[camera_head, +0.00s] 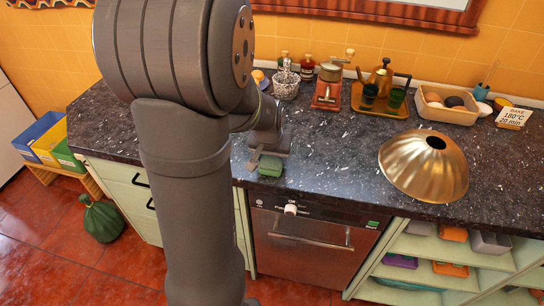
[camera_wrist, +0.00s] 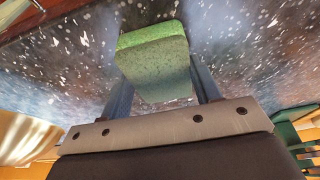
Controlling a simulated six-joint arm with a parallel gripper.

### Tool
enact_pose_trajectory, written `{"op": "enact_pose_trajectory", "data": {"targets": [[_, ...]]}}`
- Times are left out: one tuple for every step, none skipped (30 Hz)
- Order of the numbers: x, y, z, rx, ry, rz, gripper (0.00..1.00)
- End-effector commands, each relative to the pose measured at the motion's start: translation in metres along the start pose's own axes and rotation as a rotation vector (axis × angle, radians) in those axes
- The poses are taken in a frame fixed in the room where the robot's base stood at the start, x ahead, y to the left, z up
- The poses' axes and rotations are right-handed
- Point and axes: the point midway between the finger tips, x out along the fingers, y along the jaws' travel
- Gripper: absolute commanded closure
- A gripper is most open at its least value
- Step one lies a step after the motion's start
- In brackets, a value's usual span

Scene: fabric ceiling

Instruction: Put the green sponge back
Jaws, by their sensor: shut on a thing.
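The green sponge (camera_head: 270,166) is a small green block at the front part of the dark speckled counter (camera_head: 325,150). My gripper (camera_head: 268,157) is over it, pointing down, near the counter's front edge above the dishwasher. In the wrist view the sponge (camera_wrist: 155,60) sits between the two fingers of my gripper (camera_wrist: 162,82), which are shut on its sides. I cannot tell whether the sponge touches the counter or is slightly raised.
A brass dome (camera_head: 425,166) stands on the right of the counter. A wire cup (camera_head: 286,85), a grinder (camera_head: 328,88), a tray of glasses (camera_head: 380,100) and an egg box (camera_head: 446,104) line the back. Open shelves (camera_head: 428,246) hold coloured boxes below right. The middle counter is clear.

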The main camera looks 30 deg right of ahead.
Motion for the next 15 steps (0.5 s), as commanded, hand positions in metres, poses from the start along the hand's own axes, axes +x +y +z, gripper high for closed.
{"op": "enact_pose_trajectory", "data": {"targets": [[-0.0003,0.0001,-0.0001,0.000,0.000,0.000,0.67],[-0.0003,0.0001,-0.0001,0.000,0.000,0.000,0.67],[-0.0004,0.0001,-0.0001,0.000,0.000,0.000,0.67],[-0.0004,0.0001,-0.0001,0.000,0.000,0.000,0.67],[-0.0002,0.0002,0.0000,0.000,0.000,0.000,0.67],[0.0005,0.0002,0.0003,0.000,0.000,0.000,0.67],[0.0014,0.0002,0.0006,0.000,-0.001,0.000,0.67],[0.0023,0.0002,0.0009,0.000,-0.001,0.000,0.67],[0.0030,0.0002,0.0010,0.000,0.000,0.000,0.41],[0.0027,0.0002,0.0008,0.000,0.000,0.000,0.35],[0.0026,0.0002,0.0008,0.000,0.000,0.000,0.29],[0.0026,0.0002,0.0009,0.000,0.000,0.000,0.21],[0.0026,0.0002,0.0009,0.000,0.000,0.000,0.21],[0.0026,0.0002,0.0009,0.000,0.000,0.000,0.21],[0.0026,0.0002,0.0009,0.000,0.000,0.000,0.21]]}}
